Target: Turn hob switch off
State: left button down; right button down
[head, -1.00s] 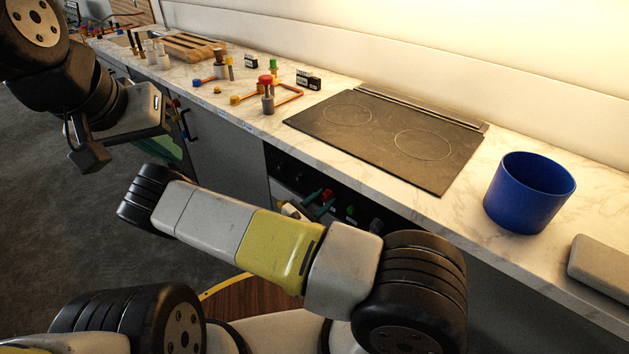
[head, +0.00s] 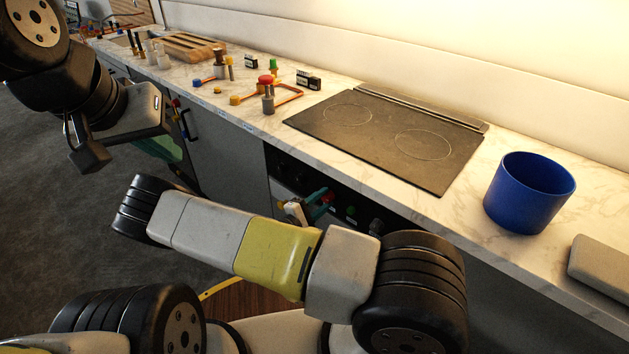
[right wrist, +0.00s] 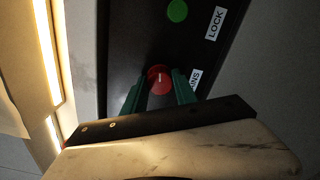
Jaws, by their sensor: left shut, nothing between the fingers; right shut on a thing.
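The hob (head: 390,135) is a flat black plate with two ring marks, set in the counter. Below it, a dark control panel on the cabinet front carries coloured knobs. In the right wrist view, my right gripper (right wrist: 159,88) has its green fingers shut on a red knob (right wrist: 159,78), one on each side. A white mark shows on the knob's face. In the head view my right gripper (head: 314,198) is at the panel, partly hidden by my forearm. My left gripper (head: 164,149) is shut and empty at the left, in front of the cabinets.
A green knob (right wrist: 177,10) sits on the panel beside a "LOCK" label (right wrist: 214,23); another label is partly covered. A blue pot (head: 530,193) stands on the counter (head: 440,212) right of the hob. Pipe parts and small valves lie left of it. The floor at left is clear.

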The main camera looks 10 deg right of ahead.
jog(key=shift+m, duration=1.2)
jog(key=shift+f, duration=0.1)
jog(key=c, duration=1)
grip_release()
jog(key=v, duration=0.7)
jog(key=shift+s+a, duration=0.25)
jog(key=shift+a, duration=0.1)
